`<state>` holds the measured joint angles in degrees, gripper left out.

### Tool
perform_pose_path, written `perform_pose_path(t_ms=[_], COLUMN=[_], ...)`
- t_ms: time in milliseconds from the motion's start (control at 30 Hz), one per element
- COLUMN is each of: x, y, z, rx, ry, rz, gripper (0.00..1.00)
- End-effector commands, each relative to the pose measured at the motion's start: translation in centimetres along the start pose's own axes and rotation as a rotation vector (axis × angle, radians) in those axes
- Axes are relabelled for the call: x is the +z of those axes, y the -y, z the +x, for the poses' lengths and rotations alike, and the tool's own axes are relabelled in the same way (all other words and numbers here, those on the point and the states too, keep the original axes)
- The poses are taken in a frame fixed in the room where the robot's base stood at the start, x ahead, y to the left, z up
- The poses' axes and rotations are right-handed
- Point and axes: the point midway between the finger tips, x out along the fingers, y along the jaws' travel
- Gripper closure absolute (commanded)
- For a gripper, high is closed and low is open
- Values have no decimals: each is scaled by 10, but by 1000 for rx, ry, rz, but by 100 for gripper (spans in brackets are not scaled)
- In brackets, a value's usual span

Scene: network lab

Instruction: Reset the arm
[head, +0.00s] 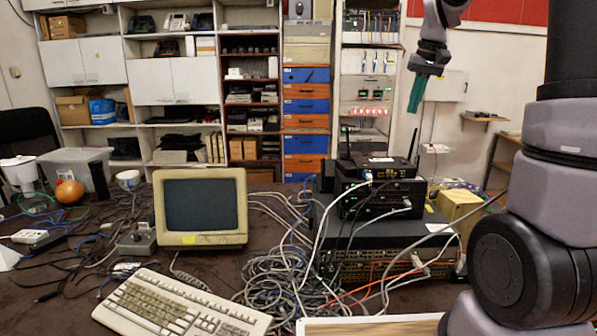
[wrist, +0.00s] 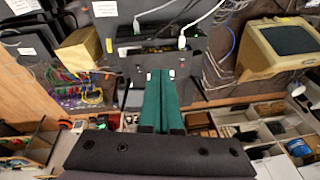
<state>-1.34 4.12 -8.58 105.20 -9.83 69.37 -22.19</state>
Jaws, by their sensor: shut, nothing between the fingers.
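My gripper (head: 415,97) hangs at the upper right in the head view, high above the stacked network gear, with its teal fingers pointing down. In the wrist view my gripper (wrist: 165,74) shows its two green fingers side by side, closed together with nothing between them. It is apart from everything on the table. My arm comes in from the right side of the head view.
A stack of black network boxes (head: 385,238) stands on the table below my gripper. A beige monitor (head: 200,238), a keyboard (head: 165,305) and tangled cables (head: 270,280) lie to its left. Shelves (head: 150,50) line the back wall. The air around my gripper looks clear.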

Motion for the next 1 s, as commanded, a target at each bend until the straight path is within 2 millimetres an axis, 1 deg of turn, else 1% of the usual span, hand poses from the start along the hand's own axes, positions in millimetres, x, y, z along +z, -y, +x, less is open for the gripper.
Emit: perform_pose_path(t_ms=[33, 67, 100, 167, 200, 267, 300, 367, 400, 500, 600, 700, 800, 1000], x=[19, 30, 45, 67, 82, 105, 121, 144, 159, 193, 219, 236, 244, 246], y=[5, 8, 12, 17, 20, 25, 27, 31, 32, 36, 37, 37, 37, 37], z=[-16, -23, -32, -43, -50, -58, -62, -67, -69, -70, -67, -64, -62, -61], rx=[-17, -25, -38, -55, -66, -83, -94, -110, -119, -141, -156, -167, -172, -174], ry=[-32, -49, -70, -103, -126, -158, -180, -212, -234, -282, -319, -345, -357, -359], rz=[14, 22, 35, 55, 66, 85, 98, 116, 128, 155, 179, 195, 203, 207], gripper=[100, 100, 100, 100, 100, 100, 100, 100, 100, 100, 100, 100, 100, 100])
